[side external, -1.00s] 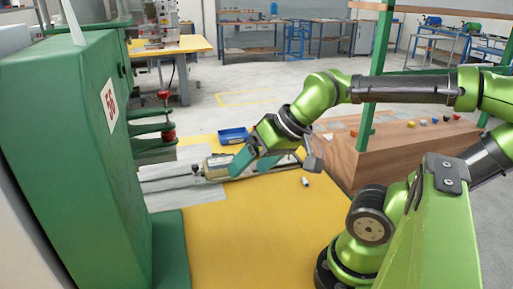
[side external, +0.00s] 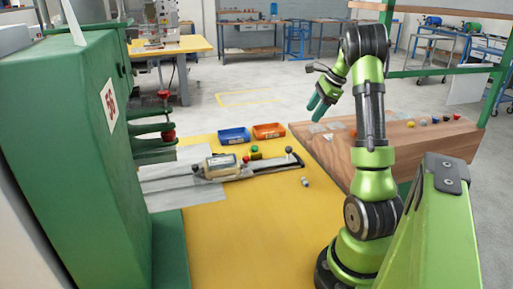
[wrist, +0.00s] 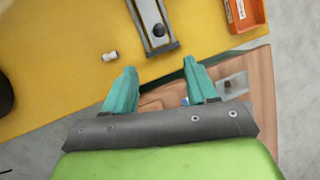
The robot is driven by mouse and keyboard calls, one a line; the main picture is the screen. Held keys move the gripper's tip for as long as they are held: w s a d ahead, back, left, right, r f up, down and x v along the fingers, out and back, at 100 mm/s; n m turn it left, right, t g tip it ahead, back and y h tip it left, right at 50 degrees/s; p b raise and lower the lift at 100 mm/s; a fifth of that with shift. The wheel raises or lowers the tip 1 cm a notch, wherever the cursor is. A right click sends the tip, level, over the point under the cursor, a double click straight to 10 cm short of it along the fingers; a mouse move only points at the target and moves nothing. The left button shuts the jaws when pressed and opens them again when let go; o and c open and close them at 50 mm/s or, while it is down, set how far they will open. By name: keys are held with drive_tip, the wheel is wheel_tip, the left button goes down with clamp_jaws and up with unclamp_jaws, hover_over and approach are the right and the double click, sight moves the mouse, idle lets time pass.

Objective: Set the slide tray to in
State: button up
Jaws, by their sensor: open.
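A dark ball knob (side external: 289,151) stands at the rail's right end, and that end also shows in the wrist view (wrist: 149,22). My gripper (side external: 318,104) is raised above the wooden bench, right of the rail and clear of it. Its teal fingers (wrist: 160,66) are apart with nothing between them in the wrist view.
The green press (side external: 75,150) stands at left. Blue (side external: 234,136) and orange (side external: 269,131) bins sit behind the rail. A small white cylinder (side external: 305,181) lies on the yellow table (side external: 240,240), whose front is clear. The wooden bench (side external: 410,145) carries small coloured parts.

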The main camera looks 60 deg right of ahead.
sight(291, 147)
drive_tip(key=x, duration=1.7)
drive_tip(key=shift+a, duration=0.1)
drive_tip(key=shift+r, duration=0.1)
clamp_jaws()
